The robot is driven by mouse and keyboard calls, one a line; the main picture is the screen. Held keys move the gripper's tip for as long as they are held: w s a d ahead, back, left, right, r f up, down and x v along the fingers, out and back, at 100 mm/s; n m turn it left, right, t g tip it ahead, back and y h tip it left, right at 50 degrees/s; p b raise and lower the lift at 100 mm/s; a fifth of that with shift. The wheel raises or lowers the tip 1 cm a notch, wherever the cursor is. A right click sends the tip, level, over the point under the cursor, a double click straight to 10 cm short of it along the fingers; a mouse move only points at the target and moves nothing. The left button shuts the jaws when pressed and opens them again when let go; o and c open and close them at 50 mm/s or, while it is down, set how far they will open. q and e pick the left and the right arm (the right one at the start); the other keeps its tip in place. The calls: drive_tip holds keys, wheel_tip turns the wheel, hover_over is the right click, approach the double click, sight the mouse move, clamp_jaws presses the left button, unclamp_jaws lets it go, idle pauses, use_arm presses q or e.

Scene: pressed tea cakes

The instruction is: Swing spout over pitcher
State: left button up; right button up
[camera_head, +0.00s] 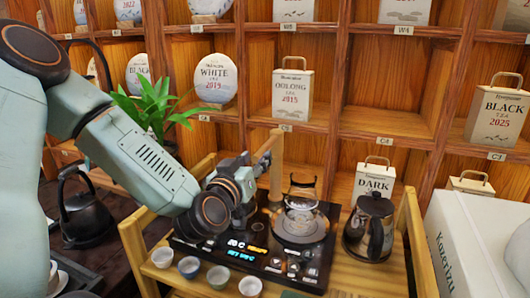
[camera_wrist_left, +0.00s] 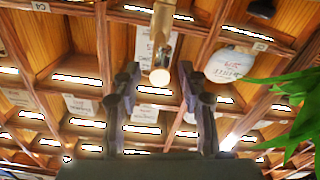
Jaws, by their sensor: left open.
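A wooden spout (camera_head: 268,146) sits atop an upright wooden post at the back of the black tea station (camera_head: 210,252). A small clear glass pitcher (camera_head: 301,192) stands on the station's round plate, right of the post. My left gripper (camera_head: 246,172) is open, just left of the post and below the spout. In the left wrist view a round wooden end, seemingly the spout (camera_wrist_left: 160,75), shows between the two spread fingers of the left gripper (camera_wrist_left: 159,84). I cannot tell whether they touch it. My right gripper is in neither view.
Several small cups (camera_head: 205,277) stand along the station's front. A dark kettle (camera_head: 372,228) is to the right, another black kettle (camera_head: 86,215) far left. A plant (camera_head: 152,105) is behind my left arm. Wooden shelves with tea cakes fill the back. A white box (camera_head: 465,245) is at right.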

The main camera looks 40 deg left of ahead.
sight(263, 148)
use_arm(q)
drive_tip(key=b+x, duration=0.1)
drive_tip(key=x, duration=0.3)
drive_tip(key=shift+w+f, duration=0.15)
drive_tip(key=shift+w, duration=0.5)
drive_tip(key=shift+w+a, duration=0.15)
drive_tip(key=shift+a, duration=0.15)
drive_tip(key=shift+d, duration=0.15)
drive_tip(key=shift+c, duration=1.3)
clamp_jaws()
